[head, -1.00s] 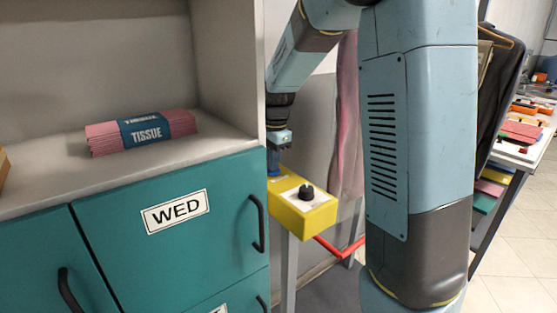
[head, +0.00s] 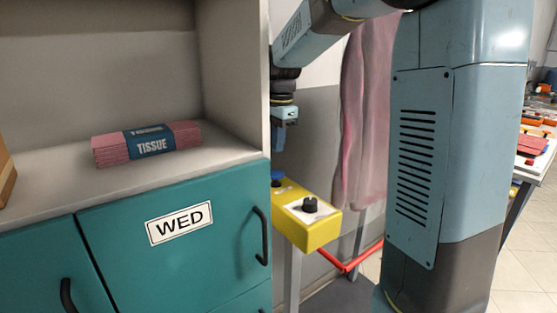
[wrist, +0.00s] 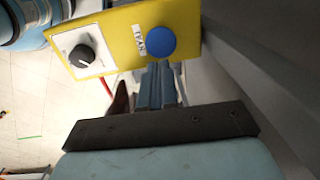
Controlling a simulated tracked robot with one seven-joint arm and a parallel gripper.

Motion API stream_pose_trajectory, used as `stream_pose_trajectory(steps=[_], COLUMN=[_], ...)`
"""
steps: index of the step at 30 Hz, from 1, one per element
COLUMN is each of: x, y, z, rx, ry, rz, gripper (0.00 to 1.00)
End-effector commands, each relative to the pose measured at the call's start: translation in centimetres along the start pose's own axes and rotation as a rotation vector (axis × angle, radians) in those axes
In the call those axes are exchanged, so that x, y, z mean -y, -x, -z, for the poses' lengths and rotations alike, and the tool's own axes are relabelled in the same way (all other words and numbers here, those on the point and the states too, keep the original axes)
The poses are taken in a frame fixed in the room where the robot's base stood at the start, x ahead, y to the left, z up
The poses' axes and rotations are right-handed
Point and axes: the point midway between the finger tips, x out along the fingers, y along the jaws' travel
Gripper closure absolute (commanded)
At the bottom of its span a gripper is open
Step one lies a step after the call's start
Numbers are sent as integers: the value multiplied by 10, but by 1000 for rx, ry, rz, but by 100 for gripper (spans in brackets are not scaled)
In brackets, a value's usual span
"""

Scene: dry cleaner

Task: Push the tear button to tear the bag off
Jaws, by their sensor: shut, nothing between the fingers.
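A yellow control box (head: 318,232) stands on a post just right of the teal cabinet. It carries a black knob (head: 310,205) on a white plate and a blue button (head: 277,180), partly hidden by the cabinet edge. In the wrist view the round blue button (wrist: 161,42) sits beside a small white label, turned upside down and hard to read. My gripper (head: 279,148) is above the blue button with a visible gap. Its fingers (wrist: 160,72) are shut and empty, with tips near the button in the wrist view. I cannot make out a bag.
The teal cabinet (head: 190,265) with a shelf and a tissue pack (head: 148,145) fills the left, its side panel close to my gripper. A pink garment (head: 368,110) hangs behind the box. A red bar (head: 350,262) runs low behind it. Floor is open at the right.

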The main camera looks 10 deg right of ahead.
Motion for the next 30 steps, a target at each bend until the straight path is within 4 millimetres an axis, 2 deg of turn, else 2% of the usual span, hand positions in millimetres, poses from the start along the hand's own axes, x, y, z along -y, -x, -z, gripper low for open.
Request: stream_pose_trajectory(steps=[3,9,23,26,30], x=[0,0,-2,-11,-37], y=[20,36,41,45,54], z=[1,2,3,3,3], rx=[-1,-1,-1,-1,-8], ry=[-2,-2,1,31,126], rz=[4,2,5,18,55], gripper=[100,100,100,100,100])
